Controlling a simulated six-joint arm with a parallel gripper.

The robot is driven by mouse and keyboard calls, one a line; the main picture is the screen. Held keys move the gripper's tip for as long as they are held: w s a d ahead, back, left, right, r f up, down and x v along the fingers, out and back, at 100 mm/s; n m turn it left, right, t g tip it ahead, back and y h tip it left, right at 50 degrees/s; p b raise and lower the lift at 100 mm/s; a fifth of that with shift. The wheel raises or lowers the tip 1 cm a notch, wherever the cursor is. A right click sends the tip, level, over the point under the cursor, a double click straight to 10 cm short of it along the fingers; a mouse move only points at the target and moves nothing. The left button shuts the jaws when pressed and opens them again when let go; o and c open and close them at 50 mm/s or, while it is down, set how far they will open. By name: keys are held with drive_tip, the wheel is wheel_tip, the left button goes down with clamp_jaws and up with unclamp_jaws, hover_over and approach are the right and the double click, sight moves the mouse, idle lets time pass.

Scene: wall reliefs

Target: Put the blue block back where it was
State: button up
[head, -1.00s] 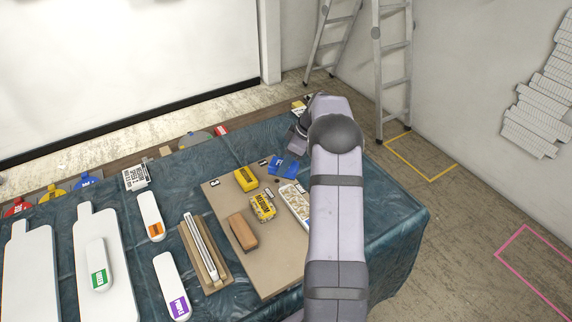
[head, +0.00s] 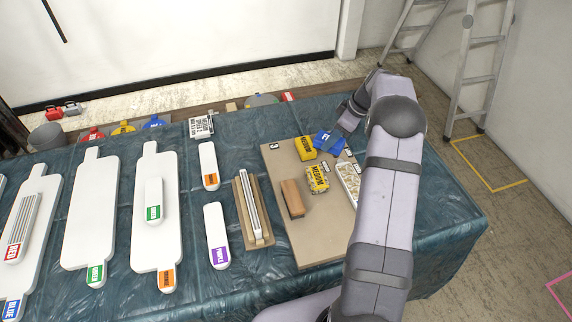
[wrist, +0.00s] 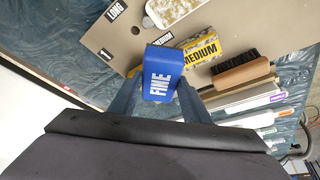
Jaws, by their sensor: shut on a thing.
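The blue block (head: 328,143), marked FINE, is between the fingers of my gripper (wrist: 157,98) in the wrist view. My gripper is shut on it. In the head view the block shows at the far edge of the tan board (head: 312,245), right beside a yellow block (head: 305,148). I cannot tell whether it touches the board or hangs just above it. In the wrist view it hides part of what lies behind it. My arm covers the board's right side in the head view.
A holder with a metal bar (head: 251,210) and white paddles (head: 90,215) lie to the left. The board's near part is clear.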

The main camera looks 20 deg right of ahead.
drive_tip(key=w+a+n+g+b, duration=0.1)
drive_tip(key=w+a+n+b, duration=0.25)
drive_tip(key=a, duration=1.65)
drive_tip(key=shift+w+d+r+m+t+h+b, duration=0.1)
drive_tip(key=shift+w+d+m+t+h, duration=0.45)
drive_tip(key=shift+m, duration=1.55)
drive_tip(key=shift+w+d+m+t+h+b, duration=0.2)
drive_tip(key=shift+d+m+h, duration=0.6)
drive_tip(key=shift+m, duration=1.35)
drive_tip(key=shift+w+d+r+m+t+h+b, duration=0.1)
drive_tip(key=shift+w+d+m+t+h, duration=0.3)
drive_tip(key=shift+d+m, duration=1.15)
drive_tip(key=shift+a+m, duration=0.55)
drive_tip(key=shift+a, duration=0.05)
drive_tip(key=shift+f, duration=0.15)
drive_tip(key=shift+f+p, duration=1.45)
drive_tip(key=shift+f, duration=3.5)
